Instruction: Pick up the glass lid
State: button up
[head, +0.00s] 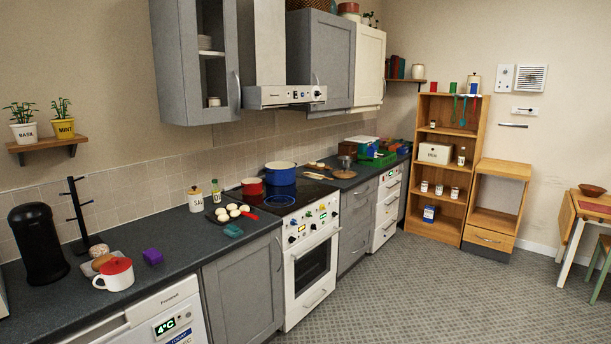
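I cannot make out a glass lid for sure. A small, dark, round thing (344,173) lies on the counter right of the stove, too small to tell what it is. A blue pot (281,175) and a smaller red pot (251,187) stand on the black stove top (302,194). My gripper is not in view.
The tiled floor (400,290) is clear.

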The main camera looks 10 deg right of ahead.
aim_at(344, 172)
jog(key=i+l+z, duration=0.15)
jog(key=i+z, duration=0.15)
jog(key=i, duration=0.5)
jog(key=i+z, duration=0.3)
jog(key=i, duration=0.45)
jog(key=i+z, duration=0.2)
jog(key=i, duration=0.45)
jog(key=i+z, duration=0.2)
jog(key=i, duration=0.4)
jog(key=i+j+z, duration=0.2)
jog(key=i, duration=0.45)
jog(key=i+u, duration=0.15)
jog(key=i, duration=0.3)
jog(key=i+l+u, duration=0.1)
jog(key=i, duration=0.35)
jog(key=i+l+u, duration=0.15)
jog(key=i, duration=0.25)
jog(key=i+u, duration=0.2)
jog(key=u, duration=0.25)
jog(key=i+u, duration=0.2)
jog(key=u, duration=0.25)
jog(key=i+u, duration=0.15)
jog(key=u, duration=0.35)
jog(key=i+l+u, duration=0.15)
jog(key=u, duration=0.3)
jog(key=i+l+u, duration=0.1)
jog(key=i+u, duration=0.2)
jog(key=i+l+u, duration=0.1)
jog(key=u, duration=0.15)
